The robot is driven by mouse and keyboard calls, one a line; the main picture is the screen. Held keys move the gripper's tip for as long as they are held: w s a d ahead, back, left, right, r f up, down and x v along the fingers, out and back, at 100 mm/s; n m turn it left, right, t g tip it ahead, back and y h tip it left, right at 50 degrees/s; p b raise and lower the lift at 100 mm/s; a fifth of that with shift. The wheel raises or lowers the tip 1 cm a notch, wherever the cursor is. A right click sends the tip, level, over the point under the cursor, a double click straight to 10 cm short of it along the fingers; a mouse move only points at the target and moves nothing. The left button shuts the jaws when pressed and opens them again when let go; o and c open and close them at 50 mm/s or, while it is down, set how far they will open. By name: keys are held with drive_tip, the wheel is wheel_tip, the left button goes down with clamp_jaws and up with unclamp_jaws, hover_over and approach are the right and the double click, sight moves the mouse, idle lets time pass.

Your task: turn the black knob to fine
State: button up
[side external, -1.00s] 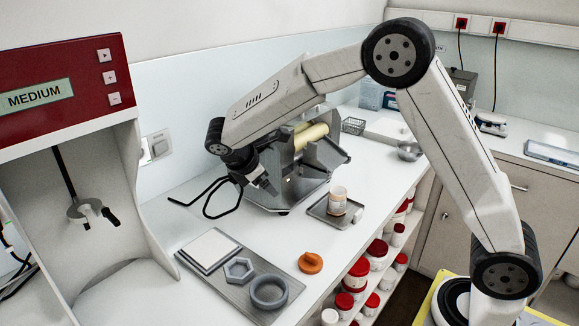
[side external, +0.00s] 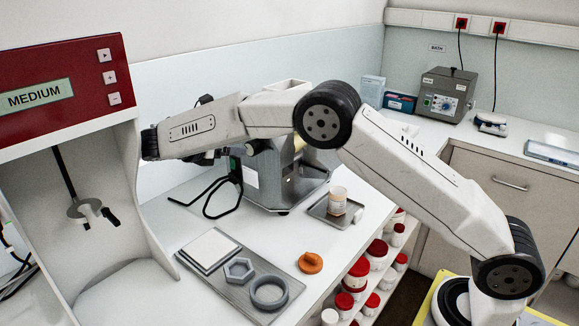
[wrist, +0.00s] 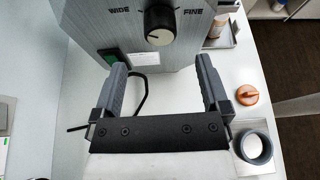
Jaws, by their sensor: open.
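The black knob (wrist: 159,22) is at the top of the wrist view, on the grey face of the mill (wrist: 110,22). The word WIDE is on its left and FINE on its right. A pale pointer mark shows low on the knob, slightly left of centre. My gripper (wrist: 161,62) is open and empty, its two fingers apart and pointing at the mill face. The knob lies beyond the gap between the fingertips, apart from them. In the side view the mill (side external: 275,175) stands on the bench; my arm hides its upper part and the knob.
A green switch (wrist: 112,57) is below the knob at the left. A black bent wire handle (side external: 215,195) or cable juts from the mill's left. A jar (side external: 337,200) on a small tray, an orange knob-like piece (side external: 311,263) and a grey tray (side external: 228,275) stand nearby.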

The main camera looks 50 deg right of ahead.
sight(249, 147)
drive_tip(key=shift+d, duration=0.1)
drive_tip(key=shift+x, duration=3.8)
drive_tip(key=shift+f, duration=0.1)
drive_tip(key=c, duration=1.3)
